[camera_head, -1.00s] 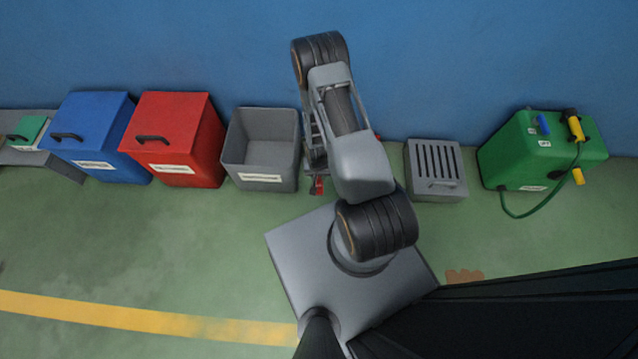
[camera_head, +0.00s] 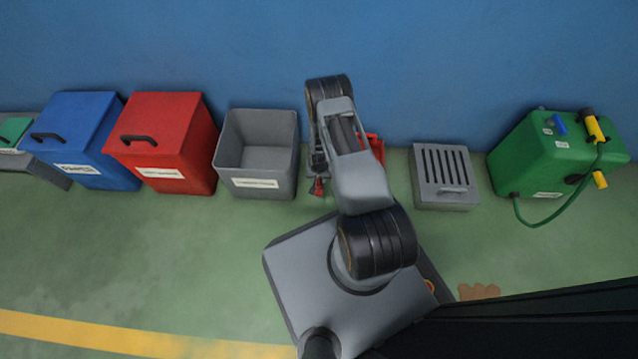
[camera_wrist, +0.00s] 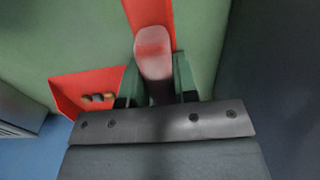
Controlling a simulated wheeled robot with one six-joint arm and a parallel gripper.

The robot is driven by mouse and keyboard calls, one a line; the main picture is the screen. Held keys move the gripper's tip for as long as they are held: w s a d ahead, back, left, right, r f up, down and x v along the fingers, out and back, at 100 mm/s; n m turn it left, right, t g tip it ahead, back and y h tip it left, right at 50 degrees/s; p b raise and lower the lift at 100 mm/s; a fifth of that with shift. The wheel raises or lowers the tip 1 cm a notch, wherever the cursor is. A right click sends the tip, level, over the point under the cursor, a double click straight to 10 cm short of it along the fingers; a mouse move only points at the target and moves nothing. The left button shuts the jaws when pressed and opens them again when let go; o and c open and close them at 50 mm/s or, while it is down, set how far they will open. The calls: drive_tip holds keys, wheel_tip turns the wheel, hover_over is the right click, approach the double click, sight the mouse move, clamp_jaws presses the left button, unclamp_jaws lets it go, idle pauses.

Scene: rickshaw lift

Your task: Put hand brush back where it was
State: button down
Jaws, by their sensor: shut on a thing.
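In the wrist view, my gripper (camera_wrist: 157,82) has green fingers shut on a blurred red and pale handle, which I take to be the hand brush (camera_wrist: 153,42). A flat red strip runs beyond the handle to the top edge; I cannot tell if it belongs to the brush. In the head view, my gripper (camera_head: 317,172) hangs just right of the open grey bin, mostly hidden by my arm. A small red part, likely the brush (camera_head: 318,188), shows below it, above the green floor.
A red open holder (camera_wrist: 68,88) with small items inside stands left of my gripper in the wrist view; a red edge (camera_head: 376,146) shows behind my arm. The grey bin (camera_head: 256,183), red bin (camera_head: 163,115), grated box (camera_head: 443,190) and green tank (camera_head: 540,165) line the blue wall.

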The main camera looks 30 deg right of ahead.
drive_tip(key=shift+w+d+f+b, duration=0.2)
drive_tip(key=shift+w+f+b, duration=0.2)
drive_tip(key=shift+w+f, duration=0.35)
drive_tip(key=shift+f+b, duration=0.75)
drive_tip(key=shift+f, duration=0.95)
drive_tip(key=shift+f, duration=0.15)
drive_tip(key=c, duration=0.9)
unclamp_jaws()
